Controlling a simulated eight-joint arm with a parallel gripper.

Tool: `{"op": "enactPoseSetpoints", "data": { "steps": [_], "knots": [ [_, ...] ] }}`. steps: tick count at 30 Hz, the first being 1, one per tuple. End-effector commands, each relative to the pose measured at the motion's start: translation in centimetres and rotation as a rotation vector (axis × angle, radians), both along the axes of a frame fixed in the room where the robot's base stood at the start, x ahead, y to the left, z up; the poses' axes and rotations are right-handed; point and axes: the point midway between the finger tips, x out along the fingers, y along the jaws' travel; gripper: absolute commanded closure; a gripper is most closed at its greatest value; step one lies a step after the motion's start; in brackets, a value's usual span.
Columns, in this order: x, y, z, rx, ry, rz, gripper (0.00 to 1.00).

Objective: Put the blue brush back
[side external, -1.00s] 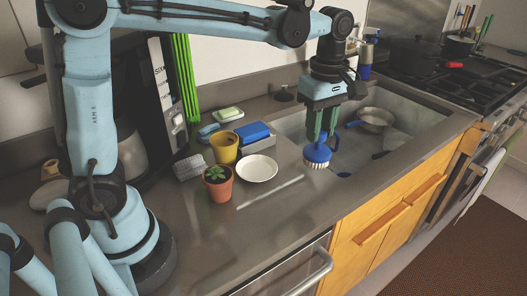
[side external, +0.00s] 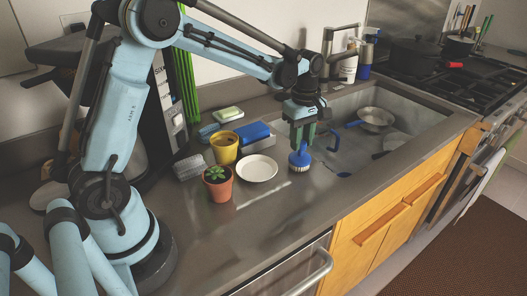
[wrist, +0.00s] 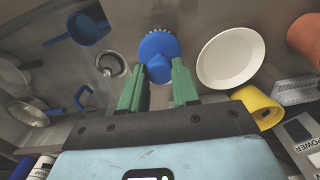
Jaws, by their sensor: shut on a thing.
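My gripper (side external: 301,133) has green fingers and is shut on the blue brush (side external: 300,160). In the wrist view, the brush (wrist: 157,45) has its round knob between the two fingertips (wrist: 160,76). The brush is roughly upright, with its pale bristles facing down. It is over the steel counter at the sink's left edge, right of the white plate (side external: 257,168). I cannot tell whether the bristles touch the counter.
A yellow cup (side external: 224,147), a potted succulent (side external: 218,188), a blue sponge (side external: 251,132) and a soap dish (side external: 228,115) stand left of the brush. The sink holds a pan (side external: 375,119) and a blue-handled thing (side external: 333,139). Counter in front of the plate is clear.

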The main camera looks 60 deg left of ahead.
Motion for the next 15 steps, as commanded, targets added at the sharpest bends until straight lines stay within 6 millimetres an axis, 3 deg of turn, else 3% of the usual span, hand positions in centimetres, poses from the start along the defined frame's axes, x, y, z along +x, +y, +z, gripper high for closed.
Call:
{"op": "enactPoseSetpoints", "data": {
  "steps": [13,14,15],
  "knots": [
    [-0.01,-0.04,-0.72,0.0,0.0,0.0,1.0],
    [-0.01,-0.04,-0.68,0.0,0.0,0.0,0.65],
    [-0.01,-0.04,-0.67,0.0,0.0,0.0,0.59]
  ]
}}
